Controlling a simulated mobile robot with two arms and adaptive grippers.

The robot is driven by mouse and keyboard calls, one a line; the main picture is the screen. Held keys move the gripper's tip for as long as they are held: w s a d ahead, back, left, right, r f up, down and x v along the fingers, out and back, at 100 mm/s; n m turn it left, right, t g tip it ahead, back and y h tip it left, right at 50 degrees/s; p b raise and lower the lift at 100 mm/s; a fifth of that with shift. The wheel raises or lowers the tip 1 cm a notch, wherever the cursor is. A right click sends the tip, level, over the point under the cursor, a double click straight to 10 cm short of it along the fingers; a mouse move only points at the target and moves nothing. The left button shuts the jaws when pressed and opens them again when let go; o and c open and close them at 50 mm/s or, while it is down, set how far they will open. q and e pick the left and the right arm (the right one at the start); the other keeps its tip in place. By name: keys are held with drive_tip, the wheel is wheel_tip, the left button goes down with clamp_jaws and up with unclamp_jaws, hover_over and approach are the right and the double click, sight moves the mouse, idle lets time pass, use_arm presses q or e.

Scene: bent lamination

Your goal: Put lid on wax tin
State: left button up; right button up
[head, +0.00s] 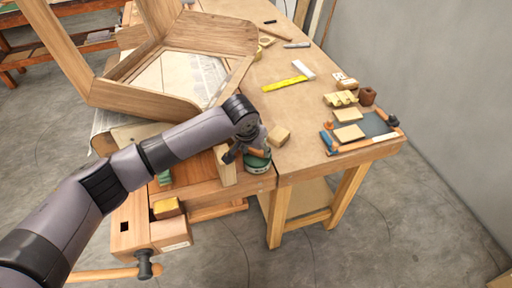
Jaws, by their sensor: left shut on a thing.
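A small round green wax tin (258,168) stands at the near left corner of the workbench, by the vise. My right gripper is out of view.
A large wooden frame (165,104) fills the bench's left side. A dark tray (374,124) with tools lies at the right end. The bench top (312,118) between is mostly clear.

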use_arm(q)
drive_tip(key=shift+p, duration=0.45)
idle(0.3)
drive_tip(key=o, duration=1.1)
drive_tip(key=shift+o, duration=0.7)
drive_tip(key=o, duration=0.3)
wheel_tip(320, 180, up, 8)
drive_tip(key=p, duration=0.8)
